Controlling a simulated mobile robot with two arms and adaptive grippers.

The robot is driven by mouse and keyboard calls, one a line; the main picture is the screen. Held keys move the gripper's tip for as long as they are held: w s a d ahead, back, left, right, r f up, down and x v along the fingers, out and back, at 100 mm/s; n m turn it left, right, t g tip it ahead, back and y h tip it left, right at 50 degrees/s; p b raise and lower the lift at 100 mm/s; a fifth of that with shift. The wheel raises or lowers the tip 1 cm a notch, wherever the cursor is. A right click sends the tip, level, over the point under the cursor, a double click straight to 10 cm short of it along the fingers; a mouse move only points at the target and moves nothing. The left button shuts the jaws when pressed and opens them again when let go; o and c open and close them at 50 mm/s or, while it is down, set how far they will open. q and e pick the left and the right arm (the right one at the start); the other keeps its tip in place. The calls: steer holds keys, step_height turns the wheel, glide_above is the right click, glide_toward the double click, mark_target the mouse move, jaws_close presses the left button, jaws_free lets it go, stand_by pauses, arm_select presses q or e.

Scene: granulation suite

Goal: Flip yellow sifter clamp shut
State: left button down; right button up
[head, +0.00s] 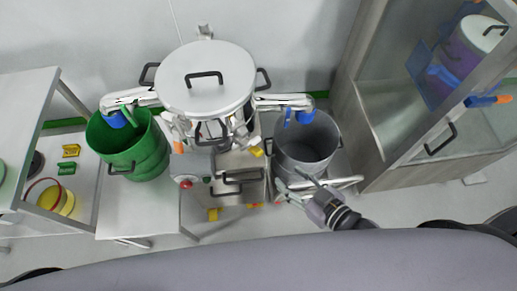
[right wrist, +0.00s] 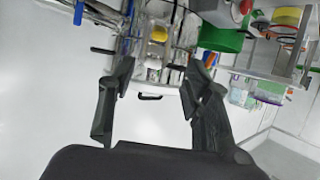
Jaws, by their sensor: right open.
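The sifter (head: 205,120) stands at the back centre under a large round lidded vessel (head: 222,95). A small yellow part (head: 257,151), which looks like the yellow clamp, shows at its lower right. Whether it is open or shut is too small to tell. A yellow part also shows in the right wrist view (right wrist: 159,34), beyond my fingers; I cannot tell if it is the same one. My right gripper (head: 295,190) is in front of the grey bin, to the right of and below the yellow part. Its fingers (right wrist: 160,80) are spread and empty. My left gripper is not visible.
A green bin (head: 130,148) stands left and a grey bin (head: 306,146) right, below outlets with blue clamps (head: 116,119) (head: 305,116). A red button (head: 185,184) sits left of the sifter front. A glass-fronted cabinet (head: 430,110) is at right, a shelf (head: 22,140) at left.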

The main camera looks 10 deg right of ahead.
mark_target(261, 154)
steer(key=p+x, duration=0.1)
steer(key=x, duration=1.4)
steer(key=shift+w+a+f, duration=0.15)
steer(key=shift+w+f, duration=0.1)
steer(key=shift+w, duration=0.05)
jaws_close()
